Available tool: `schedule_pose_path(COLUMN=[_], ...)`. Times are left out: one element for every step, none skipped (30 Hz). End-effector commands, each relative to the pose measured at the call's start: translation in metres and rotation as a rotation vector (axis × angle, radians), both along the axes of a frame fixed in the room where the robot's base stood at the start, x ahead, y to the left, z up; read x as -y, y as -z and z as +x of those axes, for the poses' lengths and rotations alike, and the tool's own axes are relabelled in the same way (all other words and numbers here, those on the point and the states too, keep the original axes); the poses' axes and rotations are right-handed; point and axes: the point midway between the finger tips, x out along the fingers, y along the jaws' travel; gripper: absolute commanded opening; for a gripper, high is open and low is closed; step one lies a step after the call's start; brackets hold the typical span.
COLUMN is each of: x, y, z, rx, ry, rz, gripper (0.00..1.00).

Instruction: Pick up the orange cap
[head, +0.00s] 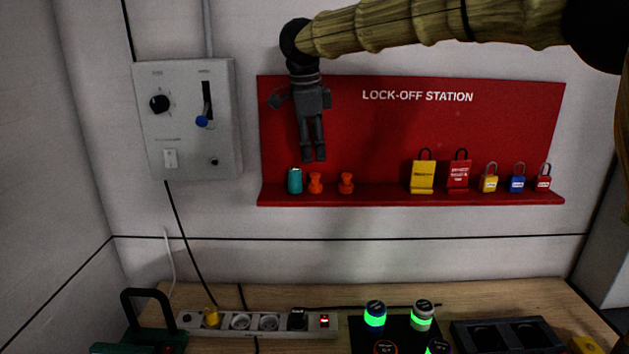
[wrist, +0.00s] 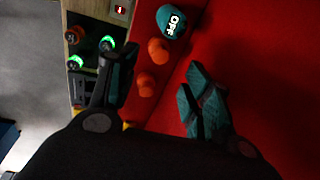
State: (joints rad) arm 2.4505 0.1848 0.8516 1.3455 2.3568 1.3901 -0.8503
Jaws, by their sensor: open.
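Two small orange caps stand on the ledge of the red lock-off board. The left orange cap (head: 315,183) is beside a teal cylinder (head: 295,180), and the right orange cap (head: 346,183) stands a little apart. My gripper (head: 314,157) points down in front of the board, above the left cap. In the wrist view my gripper (wrist: 158,65) is open, with its dark teal fingers apart and nothing held. Both caps show between or beyond the fingers: one nearer the teal cylinder (wrist: 170,22) marked OFF, the upper cap (wrist: 158,50), and the lower cap (wrist: 146,84).
The red board (head: 400,130) has a narrow ledge. Yellow and red tags (head: 423,176) and several padlocks (head: 489,180) stand on its right. A grey switch box (head: 187,120) hangs at left. Below, the wooden bench holds a power strip (head: 285,323) and green-lit buttons (head: 375,314).

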Motion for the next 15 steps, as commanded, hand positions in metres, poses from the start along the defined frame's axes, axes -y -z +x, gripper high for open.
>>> schedule_pose_path(x=[0.000,0.000,0.001,0.001,0.001,0.001,0.001,0.001,0.000,0.000,0.000,0.001,0.001,0.002,0.002], y=[0.005,0.008,0.011,0.012,0.013,0.015,0.016,0.018,0.020,0.023,0.026,0.032,0.036,0.039,0.045], z=[0.001,0.001,0.002,0.002,0.002,0.002,0.002,0.002,0.002,0.003,0.003,0.004,0.004,0.005,0.006], rx=[-0.002,-0.001,-0.001,-0.002,-0.002,-0.002,-0.002,-0.002,-0.002,-0.002,-0.002,-0.003,-0.003,-0.003,-0.002], ry=[0.000,0.000,0.000,0.000,0.000,0.000,-0.001,-0.001,-0.002,-0.003,-0.002,-0.002,-0.002,-0.002,-0.001], rz=[0.000,0.000,0.000,0.000,0.000,0.000,0.000,0.000,-0.001,-0.002,-0.001,-0.003,-0.003,-0.003,-0.002], gripper=[0.50,0.50,0.50,0.50,0.50,0.50,0.50,0.50,0.50,0.50,0.50,0.50,0.50,0.50,0.50])
